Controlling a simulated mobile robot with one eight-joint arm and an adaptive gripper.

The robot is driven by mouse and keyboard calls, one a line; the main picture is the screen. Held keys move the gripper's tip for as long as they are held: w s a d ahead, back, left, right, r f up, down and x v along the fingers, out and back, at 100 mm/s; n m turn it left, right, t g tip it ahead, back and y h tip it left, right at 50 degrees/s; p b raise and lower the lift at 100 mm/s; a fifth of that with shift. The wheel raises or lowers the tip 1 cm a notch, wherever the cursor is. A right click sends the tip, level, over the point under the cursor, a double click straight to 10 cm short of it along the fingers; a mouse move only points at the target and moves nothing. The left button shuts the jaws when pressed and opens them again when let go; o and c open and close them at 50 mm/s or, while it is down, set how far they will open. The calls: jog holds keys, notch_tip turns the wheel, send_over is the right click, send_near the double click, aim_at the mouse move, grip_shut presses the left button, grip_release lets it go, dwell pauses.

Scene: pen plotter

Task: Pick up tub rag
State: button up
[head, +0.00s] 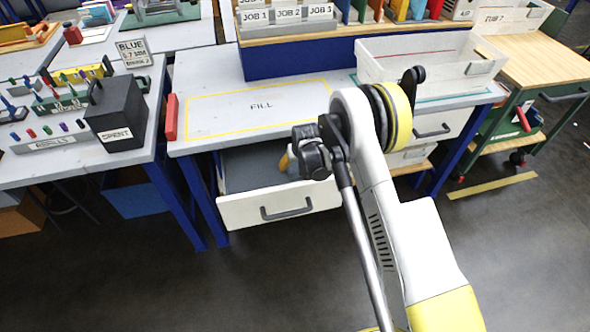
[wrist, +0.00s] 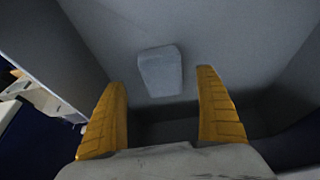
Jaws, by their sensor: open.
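A pale blue-grey folded piece, which looks like the tub rag (wrist: 160,70), lies on the grey floor of a drawer in the wrist view. My gripper (wrist: 161,82) is open, its yellow fingers on either side of the rag in the picture. I cannot tell how far above the rag they are; I see no contact. In the head view the open white-fronted drawer (head: 240,212) is under the bench, and my gripper (head: 287,161) reaches into it, mostly hidden by my arm. The rag cannot be made out there.
The drawer's walls stand close around my gripper. Above it is the bench top (head: 205,135) with a yellow FILL outline, clear inside. A red block (head: 171,117) sits at its left edge. A white bin (head: 430,57) stands on its right. A dark box (head: 115,113) stands on the left bench.

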aim_at(296, 166)
jog(key=b+x, duration=0.2)
jog(key=x, duration=0.2)
jog(key=shift+w+a+f, duration=0.2)
jog(key=shift+f, duration=0.05)
jog(key=shift+r, duration=0.1)
jog(key=shift+c, duration=0.3)
jog(key=c, duration=1.1)
notch_tip(296, 166, up, 10)
jog(key=p, duration=0.4)
